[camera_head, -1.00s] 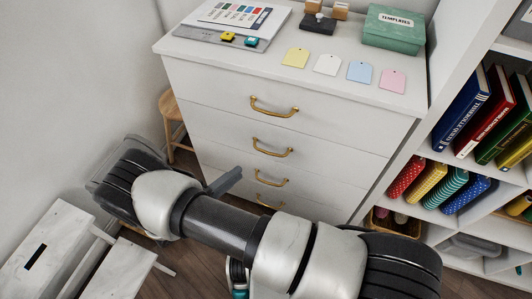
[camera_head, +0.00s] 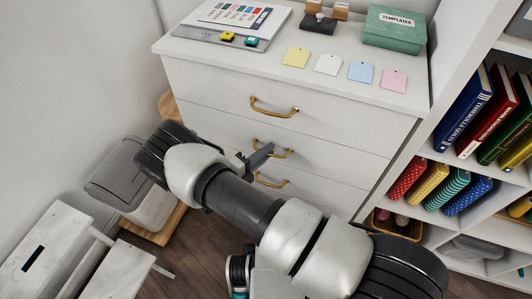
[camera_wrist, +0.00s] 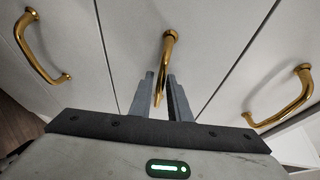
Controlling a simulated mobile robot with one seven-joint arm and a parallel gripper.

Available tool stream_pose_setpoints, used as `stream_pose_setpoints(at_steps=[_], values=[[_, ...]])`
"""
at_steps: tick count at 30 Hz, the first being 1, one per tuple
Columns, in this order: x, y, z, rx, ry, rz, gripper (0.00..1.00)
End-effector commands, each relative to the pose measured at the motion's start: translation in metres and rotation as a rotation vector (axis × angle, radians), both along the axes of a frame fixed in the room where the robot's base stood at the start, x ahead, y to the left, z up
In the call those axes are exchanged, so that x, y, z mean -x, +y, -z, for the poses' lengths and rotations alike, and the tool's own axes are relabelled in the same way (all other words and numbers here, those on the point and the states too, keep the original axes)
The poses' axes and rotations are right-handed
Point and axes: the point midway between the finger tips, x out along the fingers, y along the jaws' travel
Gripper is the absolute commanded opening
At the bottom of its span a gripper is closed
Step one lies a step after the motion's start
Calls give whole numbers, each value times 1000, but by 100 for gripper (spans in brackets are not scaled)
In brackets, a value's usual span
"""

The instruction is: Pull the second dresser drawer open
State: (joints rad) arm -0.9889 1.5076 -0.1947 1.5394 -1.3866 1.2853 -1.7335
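The white dresser (camera_head: 215,88) has a column of drawers with brass handles, all flush. The second drawer's handle (camera_head: 284,153) is partly hidden by my gripper (camera_head: 264,155), which is right in front of it. In the wrist view, the same brass handle (camera_wrist: 168,50) runs down between the two dark fingers of my gripper (camera_wrist: 161,88). The fingers stand apart, one on each side of the bar, with a narrow gap showing. I cannot tell whether either finger touches the bar.
The top drawer's handle (camera_head: 274,107) is above and the third drawer's handle (camera_head: 271,181) below my gripper. A bookshelf (camera_head: 418,156) stands close on the right. A white step stool (camera_head: 50,245) and wooden stool (camera_head: 168,108) are on the left. Cards and a green box (camera_head: 393,33) lie on top.

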Motion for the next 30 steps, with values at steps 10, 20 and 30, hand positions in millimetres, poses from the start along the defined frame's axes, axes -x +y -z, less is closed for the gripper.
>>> stream_pose_setpoints(at_steps=[10,20,30], values=[[0,0,0,1,-1,1,0],[0,0,-1,0,-1,1,0],[0,0,-1,1,-2,1,0]])
